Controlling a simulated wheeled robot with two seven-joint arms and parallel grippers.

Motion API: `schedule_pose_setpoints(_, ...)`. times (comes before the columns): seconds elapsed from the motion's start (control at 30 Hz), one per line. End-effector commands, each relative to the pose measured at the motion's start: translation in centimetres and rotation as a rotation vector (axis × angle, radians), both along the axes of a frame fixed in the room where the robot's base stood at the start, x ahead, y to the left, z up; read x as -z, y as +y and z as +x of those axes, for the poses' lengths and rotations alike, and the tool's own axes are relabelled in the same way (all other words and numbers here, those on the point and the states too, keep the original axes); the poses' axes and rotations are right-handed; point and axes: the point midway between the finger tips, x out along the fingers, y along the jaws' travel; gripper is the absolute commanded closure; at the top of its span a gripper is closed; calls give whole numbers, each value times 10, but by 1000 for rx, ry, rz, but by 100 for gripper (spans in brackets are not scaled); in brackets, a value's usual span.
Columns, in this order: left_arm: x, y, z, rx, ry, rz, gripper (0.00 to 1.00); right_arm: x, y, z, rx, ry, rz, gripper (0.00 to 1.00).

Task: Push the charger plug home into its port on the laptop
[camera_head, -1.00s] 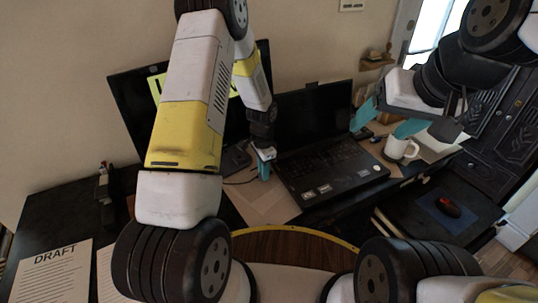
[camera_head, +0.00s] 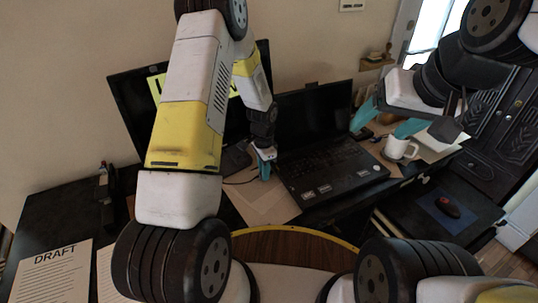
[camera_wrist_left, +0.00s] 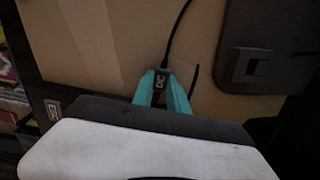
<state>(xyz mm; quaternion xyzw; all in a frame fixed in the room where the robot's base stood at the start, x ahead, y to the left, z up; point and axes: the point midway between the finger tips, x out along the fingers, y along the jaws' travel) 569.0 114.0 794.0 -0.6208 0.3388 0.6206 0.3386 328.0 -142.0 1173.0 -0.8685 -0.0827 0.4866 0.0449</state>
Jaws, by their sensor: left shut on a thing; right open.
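The black laptop (camera_head: 335,176) stands open on the desk, its screen (camera_head: 314,113) dark. My left gripper (camera_head: 264,174) is at the laptop's left side. In the left wrist view, the teal fingers of my left gripper (camera_wrist_left: 162,92) are shut on the black charger plug (camera_wrist_left: 161,82), which has white lettering and a thin cable running up from it. The port on the laptop's side is not visible, and I cannot tell whether the plug touches the laptop. My right gripper (camera_head: 381,122) is open and empty above the desk, right of the laptop.
A white mug (camera_head: 400,148) stands on the desk right of the laptop. A monitor (camera_head: 132,112) stands behind my left arm. A sheet marked DRAFT (camera_head: 52,275) lies at front left.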

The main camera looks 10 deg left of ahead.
Motion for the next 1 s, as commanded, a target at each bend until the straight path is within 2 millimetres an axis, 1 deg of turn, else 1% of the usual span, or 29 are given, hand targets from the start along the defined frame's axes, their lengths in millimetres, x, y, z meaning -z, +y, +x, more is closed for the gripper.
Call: schedule_pose_setpoints(1.0,0,-22,14,1,1,-1,100,0,0,0,0,0,0,27)
